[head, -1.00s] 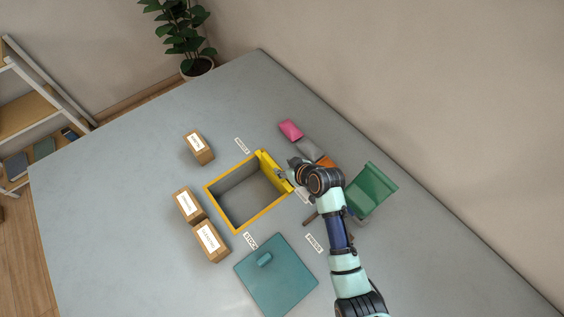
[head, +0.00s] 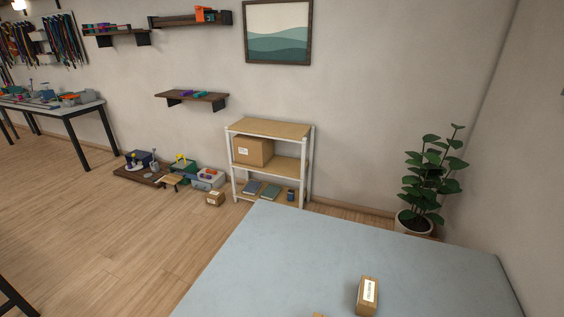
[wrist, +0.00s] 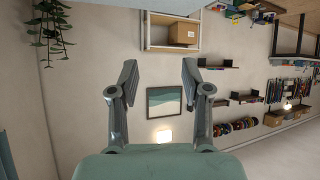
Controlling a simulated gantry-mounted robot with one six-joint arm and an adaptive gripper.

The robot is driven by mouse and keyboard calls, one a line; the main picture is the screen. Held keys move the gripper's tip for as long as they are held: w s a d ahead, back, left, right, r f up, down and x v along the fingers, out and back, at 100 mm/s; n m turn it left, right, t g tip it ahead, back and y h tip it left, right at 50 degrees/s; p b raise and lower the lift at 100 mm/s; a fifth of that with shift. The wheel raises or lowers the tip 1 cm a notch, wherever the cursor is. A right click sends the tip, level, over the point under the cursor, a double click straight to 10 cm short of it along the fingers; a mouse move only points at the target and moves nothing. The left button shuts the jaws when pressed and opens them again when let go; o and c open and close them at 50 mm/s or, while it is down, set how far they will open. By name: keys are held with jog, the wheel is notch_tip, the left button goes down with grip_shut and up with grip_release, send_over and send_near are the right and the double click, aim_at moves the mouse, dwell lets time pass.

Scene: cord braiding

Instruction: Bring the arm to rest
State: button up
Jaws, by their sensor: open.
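My gripper (wrist: 158,82) shows in the wrist view with its two fingers spread wide apart and nothing between them. Beyond the fingers is the room's wall with a framed picture (wrist: 164,101); the view is upside down, with the shelf and floor at the top. In the head view my arm and gripper are out of frame. That view shows only part of the grey-blue table (head: 290,270), with a labelled cardboard box (head: 367,294) near its lower edge.
A white-framed shelf unit (head: 270,128) stands against the wall past the table. A potted plant (head: 425,185) stands to its right. Bins and tools (head: 170,168) sit on the floor to the left, by a workbench (head: 55,110). No obstacle touches the gripper.

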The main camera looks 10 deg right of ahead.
jog(key=s+a+r+t+y+p, duration=0.1)
jog(key=s+a+r, duration=0.2)
jog(key=a+r, duration=0.5)
notch_tip(320, 180, up, 36)
jog(key=p, duration=3.7)
jog(key=shift+a+r+n+p, duration=0.2)
jog(key=shift+a+n+p, duration=0.1)
jog(key=shift+n+p, duration=0.1)
